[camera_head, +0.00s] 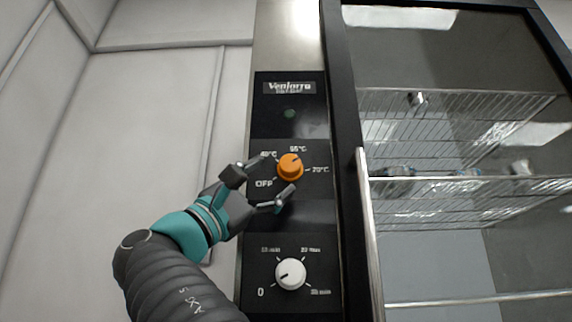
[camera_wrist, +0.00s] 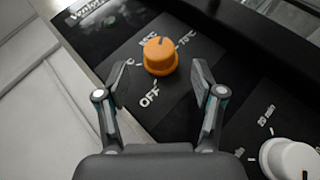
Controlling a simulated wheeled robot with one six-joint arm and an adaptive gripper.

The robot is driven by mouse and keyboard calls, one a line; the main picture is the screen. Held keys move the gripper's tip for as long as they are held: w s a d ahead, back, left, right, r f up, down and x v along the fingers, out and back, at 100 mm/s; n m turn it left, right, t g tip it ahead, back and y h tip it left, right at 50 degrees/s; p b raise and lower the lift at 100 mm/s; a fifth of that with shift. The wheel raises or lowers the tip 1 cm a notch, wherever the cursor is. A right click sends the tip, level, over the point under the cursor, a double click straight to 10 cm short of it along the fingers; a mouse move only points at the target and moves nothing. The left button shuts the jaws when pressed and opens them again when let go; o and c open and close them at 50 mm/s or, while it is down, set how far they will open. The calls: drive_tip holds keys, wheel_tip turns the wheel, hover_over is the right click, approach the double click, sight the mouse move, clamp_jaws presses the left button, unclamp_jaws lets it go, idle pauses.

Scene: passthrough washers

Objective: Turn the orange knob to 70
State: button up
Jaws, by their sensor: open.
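The orange knob (camera_head: 290,166) sits on the black control panel (camera_head: 289,215), with OFF, 40°C, 55°C and 70°C printed around it. Its dark mark appears to point up, near 55°C; 70°C is to its right. My gripper (camera_head: 275,177) comes from the lower left with its fingers spread, one to the upper left of the knob and one below it. In the wrist view, the orange knob (camera_wrist: 160,56) shows just beyond and between the open fingertips (camera_wrist: 160,80). The fingers look apart from the knob, and nothing is held.
A white knob (camera_head: 290,274) with minute marks is lower on the panel. A glass door with a metal handle (camera_head: 370,235) stands close on the right, with wire racks (camera_head: 450,130) behind it. A pale padded wall (camera_head: 140,130) is on the left.

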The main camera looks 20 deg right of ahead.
sight(287, 166)
drive_tip(key=shift+p+x, duration=0.5)
drive_tip(key=shift+x, duration=2.1)
drive_tip(key=c, duration=1.1)
